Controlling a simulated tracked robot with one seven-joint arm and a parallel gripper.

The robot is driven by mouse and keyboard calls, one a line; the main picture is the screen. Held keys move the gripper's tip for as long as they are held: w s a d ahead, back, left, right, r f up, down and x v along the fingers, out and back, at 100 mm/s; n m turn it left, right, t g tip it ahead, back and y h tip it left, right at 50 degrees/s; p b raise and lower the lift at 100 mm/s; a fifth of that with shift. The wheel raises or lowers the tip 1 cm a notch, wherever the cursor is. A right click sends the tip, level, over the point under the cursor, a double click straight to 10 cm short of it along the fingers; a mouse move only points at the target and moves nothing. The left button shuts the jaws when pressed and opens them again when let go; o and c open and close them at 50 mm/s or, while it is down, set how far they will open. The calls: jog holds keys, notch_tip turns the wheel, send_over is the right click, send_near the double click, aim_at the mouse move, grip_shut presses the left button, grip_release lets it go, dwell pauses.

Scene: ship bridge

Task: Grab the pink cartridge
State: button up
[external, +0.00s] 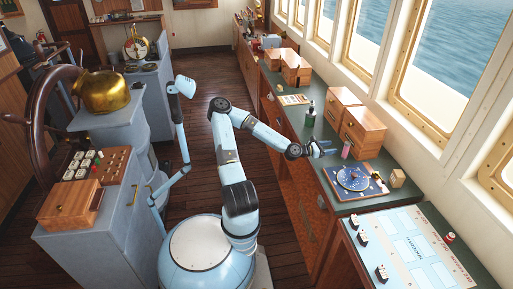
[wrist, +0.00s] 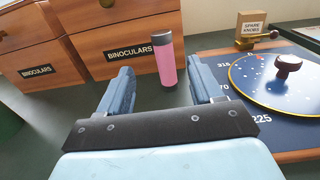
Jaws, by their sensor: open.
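The pink cartridge (wrist: 166,64) stands upright on the dark green counter, a pink cylinder with a dark cap. In the external view it is a small pink shape (external: 346,149) just right of my gripper. My gripper (external: 328,147) is open and empty, reaching over the counter from the left. In the wrist view its two blue fingers (wrist: 158,88) are spread apart. The cartridge shows beyond them, between the fingertips in the picture and nearer the right one. It appears clear of both fingers.
Wooden boxes labelled binoculars (wrist: 120,35) stand behind the cartridge. A blue dial board (wrist: 268,85) with a knob lies to the right, with a spare knobs block (wrist: 254,30) behind it.

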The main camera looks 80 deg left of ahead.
aim_at(345, 145)
jog(key=w, duration=1.1)
jog(key=shift+w+d+r, duration=0.1)
jog(key=shift+d+r, duration=0.05)
jog(key=shift+r, duration=0.1)
jog(key=shift+w, duration=0.6)
jog(key=c, duration=1.1)
jog(key=shift+r, duration=0.1)
